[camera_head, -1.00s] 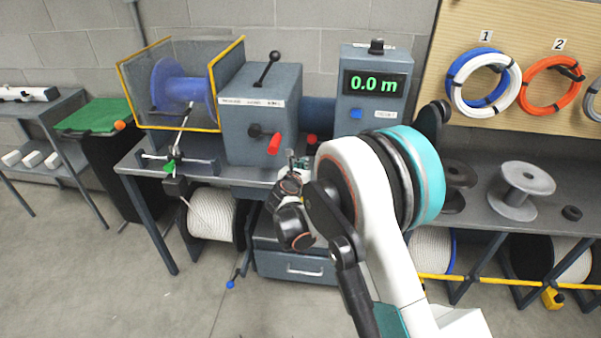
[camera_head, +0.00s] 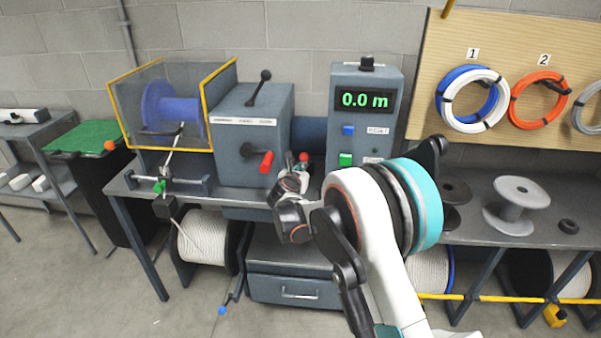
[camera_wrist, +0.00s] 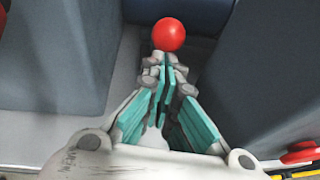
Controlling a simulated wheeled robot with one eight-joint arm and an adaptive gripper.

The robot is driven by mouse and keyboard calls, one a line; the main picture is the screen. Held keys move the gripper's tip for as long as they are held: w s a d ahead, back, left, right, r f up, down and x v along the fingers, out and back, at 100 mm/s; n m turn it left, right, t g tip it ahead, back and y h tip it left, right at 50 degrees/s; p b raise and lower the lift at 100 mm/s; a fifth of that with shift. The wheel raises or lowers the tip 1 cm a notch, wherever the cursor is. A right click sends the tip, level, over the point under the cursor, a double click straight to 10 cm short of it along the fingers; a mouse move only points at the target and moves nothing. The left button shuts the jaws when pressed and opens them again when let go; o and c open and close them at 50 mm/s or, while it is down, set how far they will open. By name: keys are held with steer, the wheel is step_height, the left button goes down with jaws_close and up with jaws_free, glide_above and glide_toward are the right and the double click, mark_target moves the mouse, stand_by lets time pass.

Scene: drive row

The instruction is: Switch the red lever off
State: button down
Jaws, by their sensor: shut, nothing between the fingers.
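A lever with a red ball knob (camera_head: 304,157) stands on the bench between the grey machine box and the display unit. In the wrist view the red knob (camera_wrist: 169,34) is just beyond my fingertips; its stem is mostly hidden by the fingers. My gripper (camera_head: 297,170) is shut and empty, low over the bench beside the knob. Its fingers (camera_wrist: 165,70) point at the knob, and I cannot tell whether they touch the lever. A red-gripped crank handle (camera_head: 266,162) sits on the front of the machine box.
The machine box (camera_head: 255,110) flanks the knob on the left, and the display unit (camera_head: 365,85) reading 0.0 m on the right. A red button-like part (camera_wrist: 300,155) shows at the wrist view's lower right. Spools (camera_head: 515,205) stand farther right.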

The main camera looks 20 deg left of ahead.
steer(key=shift+r, duration=0.1)
steer(key=shift+w+r+g+p, duration=0.15)
steer(key=shift+r+g+p, duration=0.15)
steer(key=shift+g+p, duration=0.3)
